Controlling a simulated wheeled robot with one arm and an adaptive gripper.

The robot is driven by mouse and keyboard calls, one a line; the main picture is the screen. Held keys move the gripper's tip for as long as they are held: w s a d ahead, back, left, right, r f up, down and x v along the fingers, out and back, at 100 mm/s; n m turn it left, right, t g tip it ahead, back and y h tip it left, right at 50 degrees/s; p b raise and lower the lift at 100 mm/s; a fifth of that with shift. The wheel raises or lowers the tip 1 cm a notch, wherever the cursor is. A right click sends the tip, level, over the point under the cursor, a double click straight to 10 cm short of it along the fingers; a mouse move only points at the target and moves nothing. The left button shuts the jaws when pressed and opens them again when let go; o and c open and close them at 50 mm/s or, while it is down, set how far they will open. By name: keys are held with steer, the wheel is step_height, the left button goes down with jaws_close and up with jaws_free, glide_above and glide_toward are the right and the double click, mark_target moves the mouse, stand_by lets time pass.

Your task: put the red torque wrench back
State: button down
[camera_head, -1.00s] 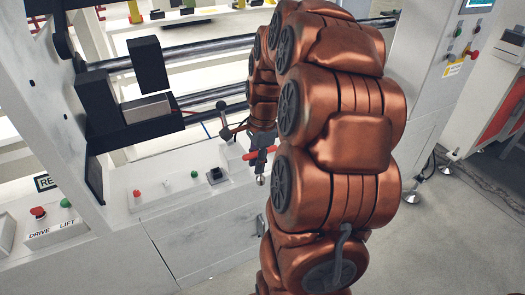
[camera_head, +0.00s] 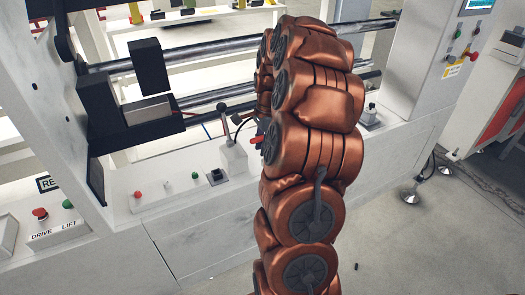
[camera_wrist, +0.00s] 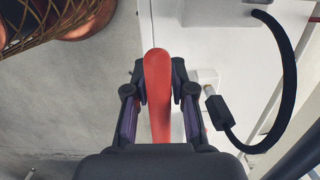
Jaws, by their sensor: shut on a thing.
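The red torque wrench (camera_wrist: 158,85) is between the fingers of my gripper (camera_wrist: 160,92) in the wrist view, and the fingers are shut on it. Its rounded red end points up in that picture, past the fingertips. In the head view only a small red piece (camera_head: 257,140) shows at the left edge of my arm. The gripper and the rest of the wrench are hidden behind my arm there. I cannot see a holder for the wrench clearly.
A white machine ledge (camera_head: 205,215) with buttons runs below dark rollers (camera_head: 190,48). A small post with a black knob (camera_head: 222,106) stands by my arm. A black curved cable (camera_wrist: 287,65) lies right of the gripper. Grey floor is free at the front right.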

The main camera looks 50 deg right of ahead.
steer(key=shift+f, duration=1.2)
steer(key=shift+f, duration=0.2)
steer(key=c, duration=1)
jaws_free()
steer(key=shift+r, duration=0.2)
steer(key=r, duration=0.4)
steer(key=d+r, duration=0.1)
steer(key=r, duration=0.7)
steer(key=shift+s+d, duration=0.2)
